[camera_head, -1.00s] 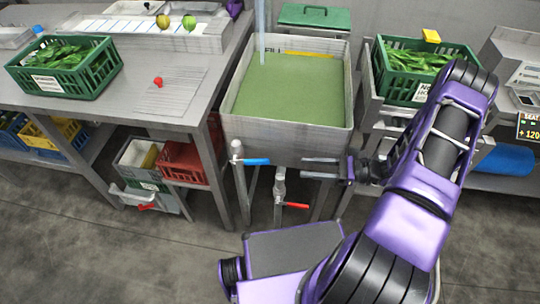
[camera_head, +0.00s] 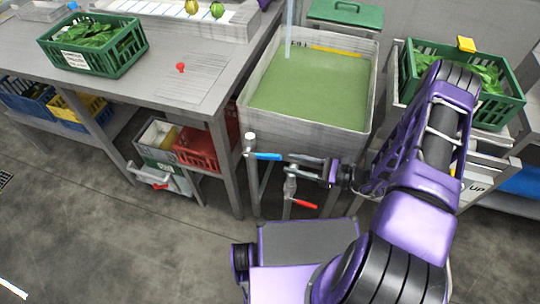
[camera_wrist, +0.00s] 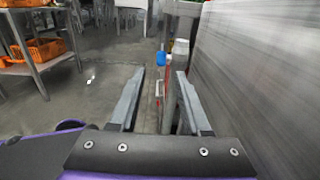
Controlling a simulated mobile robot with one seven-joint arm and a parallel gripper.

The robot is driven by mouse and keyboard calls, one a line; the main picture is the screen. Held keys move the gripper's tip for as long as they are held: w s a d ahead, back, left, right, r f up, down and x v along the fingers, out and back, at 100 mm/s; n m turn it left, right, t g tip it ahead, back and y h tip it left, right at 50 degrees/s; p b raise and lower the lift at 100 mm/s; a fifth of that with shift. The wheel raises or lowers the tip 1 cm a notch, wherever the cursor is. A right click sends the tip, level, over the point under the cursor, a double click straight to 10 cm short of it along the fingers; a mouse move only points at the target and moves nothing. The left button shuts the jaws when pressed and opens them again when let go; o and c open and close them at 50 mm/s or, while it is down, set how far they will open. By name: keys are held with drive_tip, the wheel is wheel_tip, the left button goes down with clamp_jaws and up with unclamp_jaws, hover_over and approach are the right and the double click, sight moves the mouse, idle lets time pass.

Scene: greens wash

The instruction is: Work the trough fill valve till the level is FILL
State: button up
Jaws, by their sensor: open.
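The trough (camera_head: 305,131) holds green water (camera_head: 310,90). A yellow line (camera_head: 335,50) shows on its back wall just above the water; its label is not legible now. Below the trough's front are two valves on upright pipes: one with a blue lever (camera_head: 268,156), one with a red lever (camera_head: 305,204). Both levers point right. My gripper (camera_head: 293,165) is open and empty, just right of the blue lever's tip and above the red lever. In the wrist view, the blue lever's end (camera_wrist: 160,58) shows ahead between the open fingers (camera_wrist: 160,73). I see no contact.
A pale vertical stream or pipe (camera_head: 289,30) meets the water. A steel table (camera_head: 150,80) with a green crate of greens (camera_head: 92,58) stands left. Another green crate (camera_head: 408,75) is at right. Red crates (camera_head: 200,150) sit under the table. The front floor is clear.

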sight(276, 159)
drive_tip(key=x, duration=0.8)
drive_tip(key=shift+c, duration=0.3)
clamp_jaws()
drive_tip(key=shift+f, duration=0.1)
idle(0.9)
